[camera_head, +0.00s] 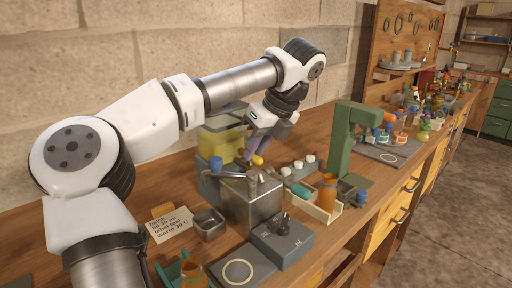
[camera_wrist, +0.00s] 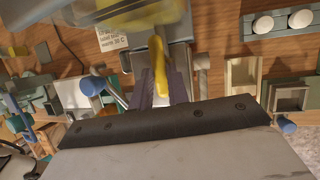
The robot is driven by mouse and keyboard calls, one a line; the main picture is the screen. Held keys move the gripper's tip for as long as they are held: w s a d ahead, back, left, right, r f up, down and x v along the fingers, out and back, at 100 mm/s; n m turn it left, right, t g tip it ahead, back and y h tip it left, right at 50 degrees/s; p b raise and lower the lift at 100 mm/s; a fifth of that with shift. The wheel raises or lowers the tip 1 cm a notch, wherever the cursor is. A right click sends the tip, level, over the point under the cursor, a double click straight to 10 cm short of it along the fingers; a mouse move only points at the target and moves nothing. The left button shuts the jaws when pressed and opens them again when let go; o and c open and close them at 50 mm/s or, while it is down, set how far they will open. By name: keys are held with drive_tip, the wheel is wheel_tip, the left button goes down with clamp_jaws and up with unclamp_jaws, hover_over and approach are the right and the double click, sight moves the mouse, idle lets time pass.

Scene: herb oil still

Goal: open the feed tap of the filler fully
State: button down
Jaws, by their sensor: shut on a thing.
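The filler (camera_head: 250,203) is a metal box on the bench, with a tank of yellow liquid (camera_head: 222,140) behind it. A yellow tap handle (camera_head: 257,160) shows at its top; I take it for the feed tap. It also shows in the wrist view as a yellow lever (camera_wrist: 158,62) running up from between my fingers. My gripper (camera_head: 255,149) reaches down over the filler with its purple fingers closed on this handle. In the wrist view the fingers (camera_wrist: 161,88) stand on either side of it. The handle's lower end and the valve are partly hidden, so its opening angle is unclear.
A blue-knobbed lever (camera_head: 216,164) sticks out left of the tap, close to my fingers. A green press stand (camera_head: 349,145) and a wooden tray with an orange bottle (camera_head: 328,192) stand to the right. A grey box (camera_head: 282,240) and a metal cup (camera_head: 209,224) are in front.

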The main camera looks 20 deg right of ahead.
drive_tip(key=c, duration=1.4)
unclamp_jaws()
drive_tip(key=shift+o, duration=0.2)
drive_tip(key=p+v, duration=1.2)
drive_tip(key=v, duration=0.2)
drive_tip(key=shift+a, duration=0.1)
